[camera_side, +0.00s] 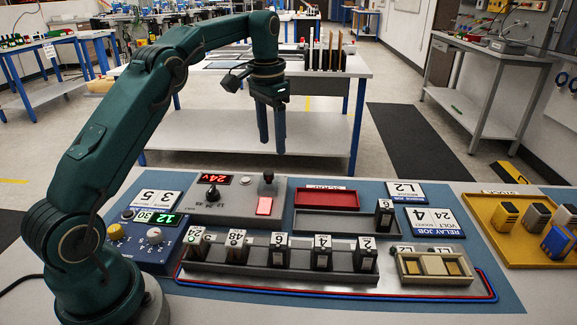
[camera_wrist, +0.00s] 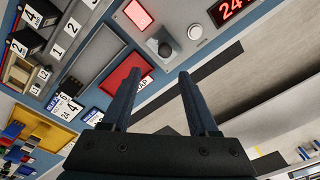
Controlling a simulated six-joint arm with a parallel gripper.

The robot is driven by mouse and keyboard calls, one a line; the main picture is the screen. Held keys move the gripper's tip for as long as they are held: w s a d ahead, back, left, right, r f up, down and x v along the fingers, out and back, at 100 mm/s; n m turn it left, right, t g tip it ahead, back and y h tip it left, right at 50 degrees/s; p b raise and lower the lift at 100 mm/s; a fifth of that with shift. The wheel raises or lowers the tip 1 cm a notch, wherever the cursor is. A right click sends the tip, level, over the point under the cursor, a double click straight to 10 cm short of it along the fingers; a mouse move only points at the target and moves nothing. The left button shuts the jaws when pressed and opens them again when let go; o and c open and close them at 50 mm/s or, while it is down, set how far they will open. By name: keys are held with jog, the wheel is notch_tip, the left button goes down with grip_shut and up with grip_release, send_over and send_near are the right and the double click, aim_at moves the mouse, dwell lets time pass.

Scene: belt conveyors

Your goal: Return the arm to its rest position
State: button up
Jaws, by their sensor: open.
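My gripper (camera_side: 272,126) is raised above the far edge of the work table in the side view, with its fingers pointing down. The two fingers stand apart with nothing between them. In the wrist view my gripper (camera_wrist: 160,98) also shows open and empty. The fingers are clear of the panels and blocks below. My arm bends up from the left and over toward the middle of the side view.
A blue mat (camera_side: 440,277) holds a control box (camera_side: 237,199), a red tray (camera_side: 327,200), a rack (camera_side: 275,254) with several numbered blocks and a two-pocket holder (camera_side: 436,266). A yellow tray (camera_side: 490,232) with blocks stands at right. Air around my gripper is clear.

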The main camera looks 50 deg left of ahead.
jog(key=s+d+r+m+t, duration=0.1)
jog(key=s+d+r+t, duration=0.2)
jog(key=s+d+r, duration=0.75)
jog(key=s+d+f+n+t, duration=0.1)
jog(key=s+d+f, duration=0.2)
jog(key=s+f, duration=0.5)
jog(key=s, duration=0.3)
jog(key=shift+f+t, duration=0.4)
